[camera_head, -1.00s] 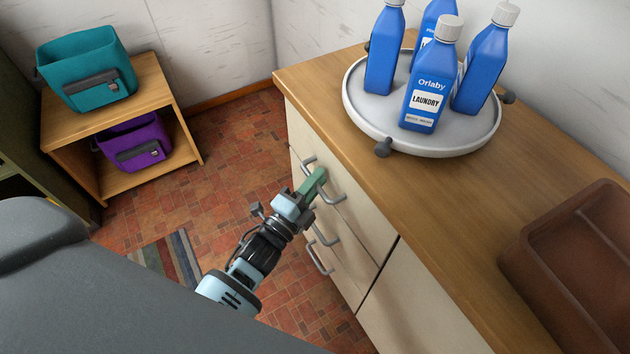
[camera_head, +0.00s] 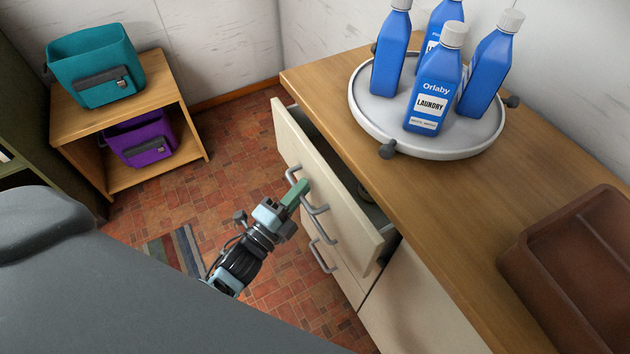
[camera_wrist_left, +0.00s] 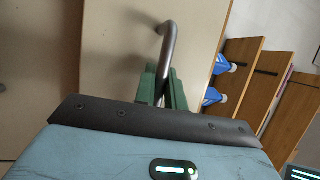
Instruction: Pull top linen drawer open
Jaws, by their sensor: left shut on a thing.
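The top drawer (camera_head: 340,205) of the cream cabinet stands partly open, its front set well out from the cabinet under the wooden top. Its grey bar handle (camera_head: 317,209) is on the outer face and also shows in the left wrist view (camera_wrist_left: 167,45). My left gripper (camera_head: 298,190) is shut on this handle, with its green fingers on either side of the bar in the left wrist view (camera_wrist_left: 161,88). The fingers hide part of the handle. Most of the drawer's inside is hidden by its front. My right gripper is not in view.
A white turntable (camera_head: 460,150) with several blue laundry bottles (camera_head: 433,95) stands on the wooden countertop (camera_head: 420,190). A brown tray (camera_head: 520,265) is at the right. A low shelf (camera_head: 190,130) holds teal and purple bins.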

